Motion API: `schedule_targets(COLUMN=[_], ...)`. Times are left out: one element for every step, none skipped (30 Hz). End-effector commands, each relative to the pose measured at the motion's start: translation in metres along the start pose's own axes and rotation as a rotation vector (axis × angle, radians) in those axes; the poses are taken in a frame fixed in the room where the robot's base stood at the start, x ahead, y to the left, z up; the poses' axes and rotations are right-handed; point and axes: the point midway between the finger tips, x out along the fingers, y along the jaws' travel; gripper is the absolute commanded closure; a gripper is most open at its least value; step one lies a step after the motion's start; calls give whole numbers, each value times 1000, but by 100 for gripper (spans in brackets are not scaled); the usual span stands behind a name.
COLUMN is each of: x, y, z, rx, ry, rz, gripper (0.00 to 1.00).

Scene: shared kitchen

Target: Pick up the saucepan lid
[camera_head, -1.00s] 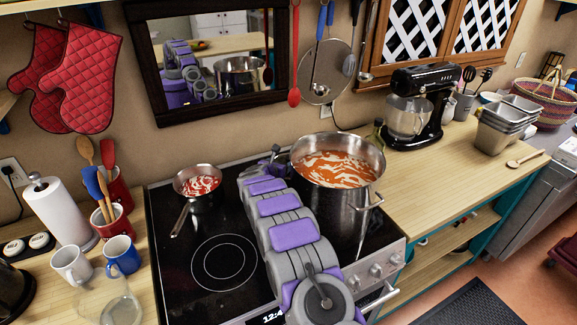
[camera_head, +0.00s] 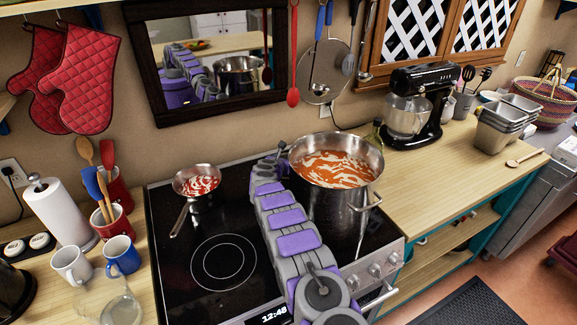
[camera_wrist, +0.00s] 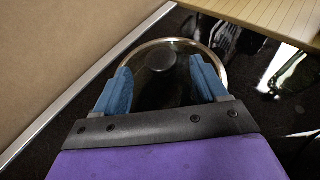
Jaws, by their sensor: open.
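The saucepan lid shows in the wrist view as a round glass lid with a metal rim (camera_wrist: 165,42) and a dark round knob (camera_wrist: 160,60). It lies on the black stovetop near its back edge. My gripper (camera_wrist: 162,85) is open, its two blue fingers apart on either side of the near part of the lid. The knob sits ahead of the fingertips, between their lines. I cannot tell how high the fingers are above the lid. In the head view the lid is hidden behind my arm and the large pot, and my gripper's fingers are hidden too.
A large pot of red soup (camera_head: 338,200) stands right of my arm. A small saucepan with red sauce (camera_head: 198,184) stands at the left back of the stove. The wall (camera_wrist: 60,60) is close on the left in the wrist view. The front left burner (camera_head: 224,262) is clear.

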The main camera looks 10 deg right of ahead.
Motion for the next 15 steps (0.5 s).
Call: schedule_targets(x=[4, 6, 8, 10, 11, 13, 14, 15, 16, 18, 19, 20, 21, 21, 23], y=[-1, -1, -1, -1, -1, -1, -1, -1, -1, -1, -1, -1, 0, 0, 0], z=[-1, -1, -1, -2, -2, -3, -2, -2, -1, -1, -1, -1, 0, 0, -1], rx=[2, 4, 5, 4, 3, 3, 2, 4, 4, 5, 3, 3, 5, 5, 4], ry=[0, -1, -6, -6, -7, -7, -8, -9, -11, -10, -10, -10, -10, -11, -9], rz=[-1, -1, -4, -6, -8, -11, -12, -13, -14, -14, -14, -13, -11, -9, -8], gripper=[28, 28, 28, 28, 28, 28, 28, 28, 28, 28, 28, 28, 28, 28, 28])
